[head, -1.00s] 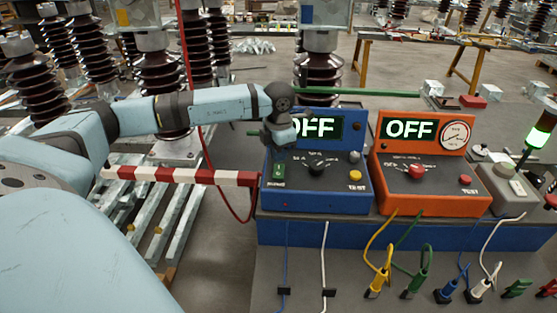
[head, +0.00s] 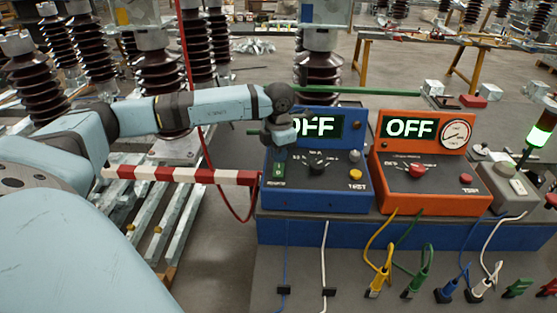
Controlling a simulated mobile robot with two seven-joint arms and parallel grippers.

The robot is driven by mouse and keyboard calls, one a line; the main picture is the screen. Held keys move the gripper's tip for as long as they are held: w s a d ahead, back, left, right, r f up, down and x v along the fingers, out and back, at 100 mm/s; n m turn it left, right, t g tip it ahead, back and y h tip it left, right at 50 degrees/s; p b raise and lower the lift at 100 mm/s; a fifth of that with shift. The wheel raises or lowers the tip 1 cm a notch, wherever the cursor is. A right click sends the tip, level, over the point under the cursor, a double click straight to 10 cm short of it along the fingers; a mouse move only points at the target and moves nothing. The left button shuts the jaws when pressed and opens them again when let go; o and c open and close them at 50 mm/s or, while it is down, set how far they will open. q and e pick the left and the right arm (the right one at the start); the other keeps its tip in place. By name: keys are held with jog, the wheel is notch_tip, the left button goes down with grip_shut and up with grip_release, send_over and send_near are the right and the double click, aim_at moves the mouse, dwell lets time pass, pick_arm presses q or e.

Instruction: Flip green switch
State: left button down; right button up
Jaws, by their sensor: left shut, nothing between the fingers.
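The green switch (head: 278,171) sits at the left of the blue box's (head: 315,199) sloping panel. The box's display (head: 325,127) reads OFF, its left end covered by my arm. My left gripper (head: 279,157) points down just above the green switch, its fingers shut with nothing between them. Its tips are at the switch's upper edge; I cannot tell whether they touch it. My right gripper is not in view.
An orange box (head: 430,199) with an OFF display stands right of the blue box. A red-and-white barrier bar (head: 185,174) ends at the blue box's left side. Colored plugs and cables (head: 419,272) lie in front.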

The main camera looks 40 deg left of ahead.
aim_at(279, 165)
pick_arm(q)
jog(key=shift+f+b, duration=0.8)
jog(key=shift+f, duration=0.35)
dwell(0.4)
jog(key=shift+r, duration=0.1)
jog(key=shift+r+p, duration=0.6)
jog(key=shift+r, duration=0.25)
jog(key=shift+r+p, duration=1.3)
jog(key=shift+r, duration=1.3)
jog(key=shift+d, duration=0.1)
